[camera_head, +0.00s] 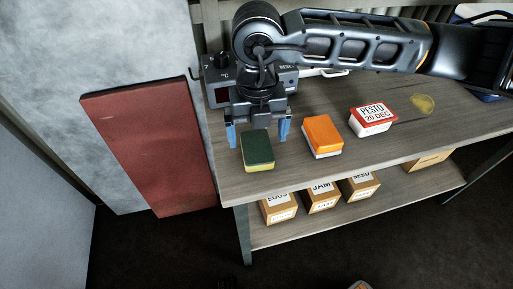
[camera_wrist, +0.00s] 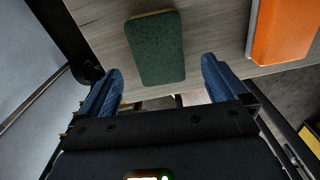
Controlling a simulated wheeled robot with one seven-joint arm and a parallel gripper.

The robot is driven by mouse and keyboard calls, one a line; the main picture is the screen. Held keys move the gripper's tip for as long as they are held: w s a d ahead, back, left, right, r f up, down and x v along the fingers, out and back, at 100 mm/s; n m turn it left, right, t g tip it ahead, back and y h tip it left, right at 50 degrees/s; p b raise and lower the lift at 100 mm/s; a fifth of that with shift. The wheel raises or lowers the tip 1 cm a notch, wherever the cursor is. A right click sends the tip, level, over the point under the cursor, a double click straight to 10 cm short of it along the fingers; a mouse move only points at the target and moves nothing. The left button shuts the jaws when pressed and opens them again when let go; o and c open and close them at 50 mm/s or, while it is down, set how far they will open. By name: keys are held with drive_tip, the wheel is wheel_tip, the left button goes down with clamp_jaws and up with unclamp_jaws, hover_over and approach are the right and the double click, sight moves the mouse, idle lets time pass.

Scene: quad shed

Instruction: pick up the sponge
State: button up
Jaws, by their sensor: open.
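The sponge (camera_head: 257,149) has a dark green top and a yellow lower layer. It lies on the wooden shelf top near its front left corner. It also shows in the wrist view (camera_wrist: 156,48), at the upper middle. My gripper (camera_head: 258,134) is open, with its blue fingers apart. In the head view the fingers sit to the left and right of the sponge's far part. I cannot tell the height of the fingertips above the shelf.
An orange-topped box (camera_head: 323,136) lies right of the sponge. A red and white pesto tub (camera_head: 373,118) and a yellow stain (camera_head: 422,104) are farther right. A device with a display (camera_head: 221,92) stands behind my gripper. Labelled boxes (camera_head: 321,197) sit on the lower shelf.

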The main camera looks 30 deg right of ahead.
sight(257, 145)
drive_tip(key=f, duration=0.4)
drive_tip(key=shift+w+d+f, duration=0.1)
drive_tip(key=shift+w+f, duration=0.2)
drive_tip(key=shift+f, duration=0.1)
drive_tip(key=shift+c, duration=0.3)
drive_tip(key=c, duration=1)
drive_tip(key=shift+r, duration=0.15)
drive_tip(key=shift+r, duration=0.5)
wheel_tip(257, 145, up, 3)
drive_tip(key=shift+f, duration=0.2)
drive_tip(key=s+d+r+b, duration=0.1)
drive_tip(key=s+d+r, duration=0.6)
drive_tip(key=d, duration=0.1)
drive_tip(key=shift+s, duration=0.3)
drive_tip(key=shift+s+d+r, duration=0.1)
drive_tip(key=shift+s+d, duration=0.1)
drive_tip(key=shift+d, duration=0.05)
drive_tip(key=shift+c, duration=0.6)
